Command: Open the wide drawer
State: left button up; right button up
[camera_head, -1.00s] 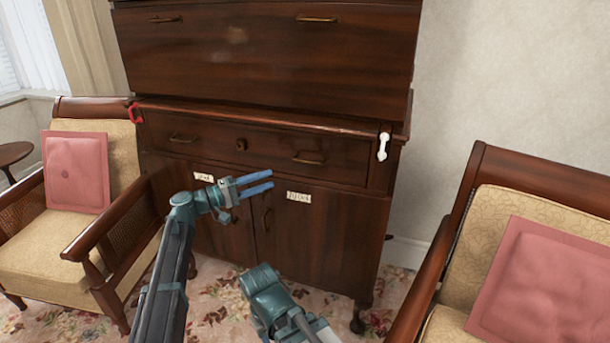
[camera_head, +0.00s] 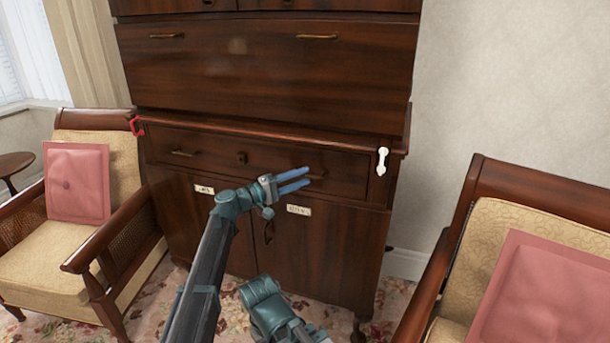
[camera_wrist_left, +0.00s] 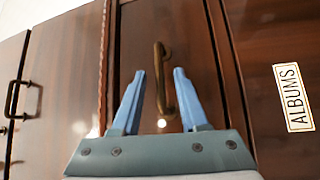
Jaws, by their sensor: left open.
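The wide drawer (camera_head: 225,165) is a shut dark wood drawer in the middle of the cabinet. It has a left handle (camera_head: 183,153), a central keyhole piece (camera_head: 242,158) and a right handle, mostly hidden behind my gripper in the head view. My left gripper (camera_head: 306,178) is open and empty, its blue fingers in front of the drawer's right part. In the left wrist view, turned sideways, a brass handle (camera_wrist_left: 161,75) on the drawer front (camera_wrist_left: 195,40) shows between the open fingers (camera_wrist_left: 160,85). I cannot tell whether they touch it. My right gripper is out of view.
Cabinet doors with labels (camera_head: 298,210) stand below the drawer, and a large panel (camera_head: 260,75) with handles above. A red hook (camera_head: 136,127) and a white handle-like piece (camera_head: 382,161) sit at the cabinet's sides. Armchairs stand left (camera_head: 75,235) and right (camera_head: 450,250).

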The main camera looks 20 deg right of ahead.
pick_arm(q)
jog(key=shift+x, duration=0.9)
jog(key=shift+a, duration=0.1)
grip_shut()
dwell(0.8)
